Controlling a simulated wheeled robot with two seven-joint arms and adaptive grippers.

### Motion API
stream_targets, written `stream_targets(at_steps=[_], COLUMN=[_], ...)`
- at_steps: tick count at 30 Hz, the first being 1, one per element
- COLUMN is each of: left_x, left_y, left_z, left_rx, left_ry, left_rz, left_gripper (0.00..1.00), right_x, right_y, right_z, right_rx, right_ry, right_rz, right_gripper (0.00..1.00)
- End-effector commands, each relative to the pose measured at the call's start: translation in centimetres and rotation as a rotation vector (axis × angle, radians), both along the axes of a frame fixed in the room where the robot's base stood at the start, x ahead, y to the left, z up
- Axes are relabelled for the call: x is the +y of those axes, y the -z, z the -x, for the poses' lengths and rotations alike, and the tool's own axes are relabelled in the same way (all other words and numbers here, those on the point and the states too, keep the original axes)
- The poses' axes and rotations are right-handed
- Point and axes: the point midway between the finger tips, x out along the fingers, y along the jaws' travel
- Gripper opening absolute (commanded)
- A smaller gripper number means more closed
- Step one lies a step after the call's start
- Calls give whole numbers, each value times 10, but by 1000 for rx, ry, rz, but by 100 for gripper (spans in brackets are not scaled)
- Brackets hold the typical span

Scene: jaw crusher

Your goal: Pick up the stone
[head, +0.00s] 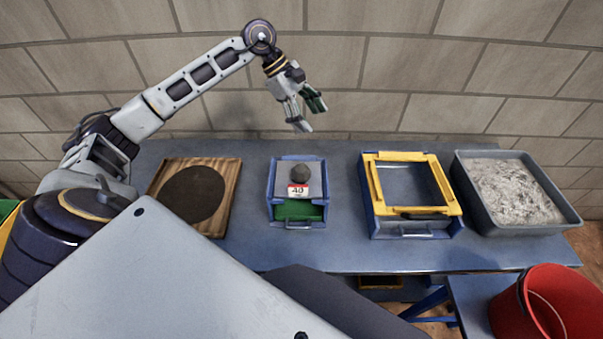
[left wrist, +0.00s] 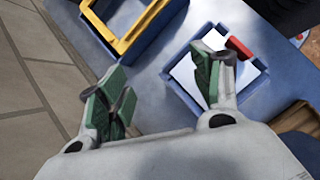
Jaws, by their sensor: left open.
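In the left wrist view the fingers of the left gripper (left wrist: 160,88) are wide apart. One finger overlaps the blue tray (left wrist: 184,93) there, and I cannot make out the stone. My right gripper is not in view.
A wooden board with a dark disc (head: 195,200) lies left of the tray. A yellow-framed blue box (head: 410,211) and a grey bin of rubble (head: 480,215) stand to the right. A red bucket (head: 510,310) is at front right. A brick wall stands behind.

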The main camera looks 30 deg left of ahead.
Motion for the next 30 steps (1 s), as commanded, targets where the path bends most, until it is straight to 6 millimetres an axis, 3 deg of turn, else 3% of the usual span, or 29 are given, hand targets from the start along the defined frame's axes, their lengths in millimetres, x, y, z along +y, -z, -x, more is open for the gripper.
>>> stream_targets(at_steps=[6, 12, 30], left_x=[26, 39, 38], left_y=[17, 22, 24], left_z=[31, 54, 55], left_rx=[90, 147, 125], left_ry=[133, 250, 296], left_rz=[-146, -204, -205], left_gripper=[65, 65, 65], right_x=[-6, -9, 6], right_y=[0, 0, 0], right_z=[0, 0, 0], right_rx=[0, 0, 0], right_ry=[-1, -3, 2], right_rz=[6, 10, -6], right_gripper=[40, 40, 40])
